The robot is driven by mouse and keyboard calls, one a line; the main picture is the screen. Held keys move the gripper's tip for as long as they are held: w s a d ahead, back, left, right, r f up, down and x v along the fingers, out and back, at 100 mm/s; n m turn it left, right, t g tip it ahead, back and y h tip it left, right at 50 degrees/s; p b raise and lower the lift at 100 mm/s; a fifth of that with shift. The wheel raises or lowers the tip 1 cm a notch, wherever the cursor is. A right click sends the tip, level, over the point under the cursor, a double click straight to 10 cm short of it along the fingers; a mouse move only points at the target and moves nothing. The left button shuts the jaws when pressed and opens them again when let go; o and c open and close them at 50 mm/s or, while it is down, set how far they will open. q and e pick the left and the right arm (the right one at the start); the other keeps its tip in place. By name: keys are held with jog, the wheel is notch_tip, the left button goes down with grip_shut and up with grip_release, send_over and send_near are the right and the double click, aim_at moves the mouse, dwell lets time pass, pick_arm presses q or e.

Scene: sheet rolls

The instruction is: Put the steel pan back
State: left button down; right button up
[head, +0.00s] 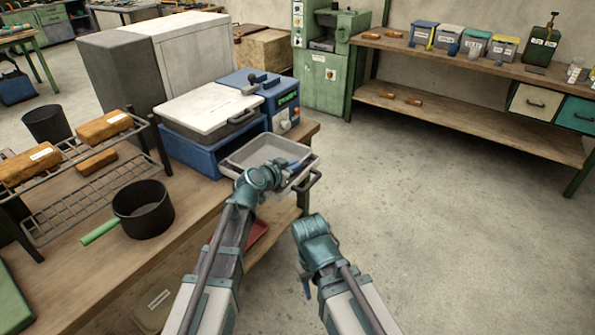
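The steel pan (238,163) is a shallow, grey, rectangular pan at the right end of the wooden bench, in front of the blue machine. It looks empty. My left gripper (291,168) is at the pan's near right side, with a blue finger over or against its rim. The wrist hides part of the near rim, so I cannot tell whether the fingers are closed on it. My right gripper (305,286) hangs low over the floor, away from the pan. Its fingers are mostly hidden behind the wrist.
A blue machine with a white lid (210,107) stands behind the pan. A black pot with a green handle (145,212) and a wire rack (65,212) with brown loaf-shaped blocks (103,126) are to the left. The concrete floor (440,220) at right is clear.

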pick_arm(q)
jog(key=shift+a+r, duration=0.1)
jog(key=shift+r, duration=0.05)
jog(key=c, duration=1.5)
grip_release()
jog(key=shift+f, duration=0.25)
jog(key=o, duration=0.5)
jog(key=shift+r, duration=0.1)
jog(key=shift+c, duration=0.2)
jog(key=shift+r, duration=0.15)
jog(key=p+v, duration=0.4)
jog(key=v, duration=0.8)
